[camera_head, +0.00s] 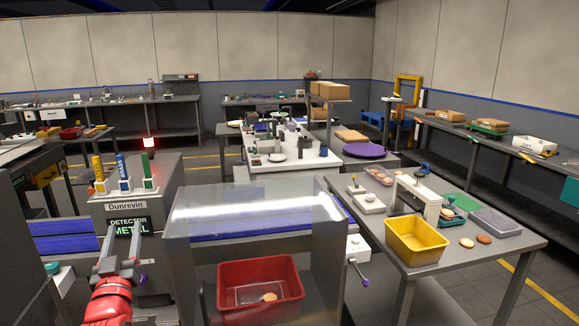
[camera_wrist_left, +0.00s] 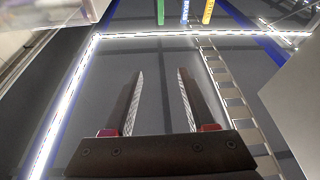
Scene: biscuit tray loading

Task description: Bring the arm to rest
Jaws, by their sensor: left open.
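My left gripper (camera_head: 119,262) is in the lower left of the head view, at the end of my red arm, in front of the metal detector (camera_head: 127,222). In the left wrist view its two dark fingers (camera_wrist_left: 160,72) stand apart with nothing between them. Below and beyond them is a dark surface with bright edge strips. My right gripper is not in view.
A clear-topped housing (camera_head: 255,205) stands right of my arm, with a red bin (camera_head: 233,300) holding a biscuit in front. A yellow bin (camera_head: 416,252) and several biscuits are on the right table (camera_head: 480,268). Colored lamps or posts (camera_head: 123,172) top the detector.

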